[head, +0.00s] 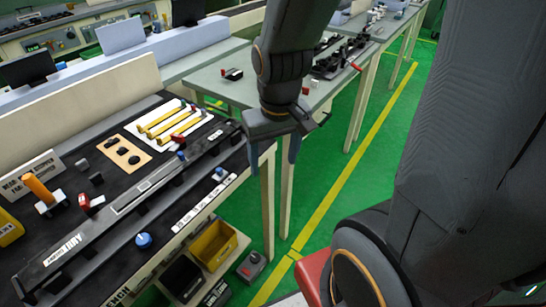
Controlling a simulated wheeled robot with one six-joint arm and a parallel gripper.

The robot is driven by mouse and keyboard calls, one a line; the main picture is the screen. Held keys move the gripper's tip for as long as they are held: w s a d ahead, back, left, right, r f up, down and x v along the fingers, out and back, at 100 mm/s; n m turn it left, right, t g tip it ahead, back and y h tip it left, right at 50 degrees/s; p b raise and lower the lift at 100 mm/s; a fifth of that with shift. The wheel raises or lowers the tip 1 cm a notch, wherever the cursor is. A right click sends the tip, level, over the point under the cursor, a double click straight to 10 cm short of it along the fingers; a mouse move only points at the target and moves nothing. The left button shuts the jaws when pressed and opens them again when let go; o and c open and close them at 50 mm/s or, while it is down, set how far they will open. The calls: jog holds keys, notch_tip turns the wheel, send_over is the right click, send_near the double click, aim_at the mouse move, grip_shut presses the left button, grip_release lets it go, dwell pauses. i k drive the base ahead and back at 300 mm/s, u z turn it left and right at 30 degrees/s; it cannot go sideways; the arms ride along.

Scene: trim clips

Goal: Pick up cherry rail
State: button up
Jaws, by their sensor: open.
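My gripper (272,150) hangs from the arm at the upper middle of the head view, fingers pointing down. It is open and holds nothing visible. It is beside the right end of the black workbench (118,183), over the gap between benches. No piece is clearly recognisable as a cherry rail. Yellow bars with small red parts lie on a white board (209,120) on the workbench, left of my gripper and apart from it. A red and white block (89,204) lies further left on the same bench.
A long grey bar (140,190) runs along the workbench front. A tan plate (123,152) and a blue knob (143,240) are on the bench. A yellow bin (213,246) stands below. Another bench (235,88) is behind. Green floor (345,185) is clear at right.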

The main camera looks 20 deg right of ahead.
aim_at(35, 275)
jog(key=u, duration=3.1)
jog(key=k, duration=0.65)
jog(key=z, duration=1.3)
jog(key=i, duration=0.45)
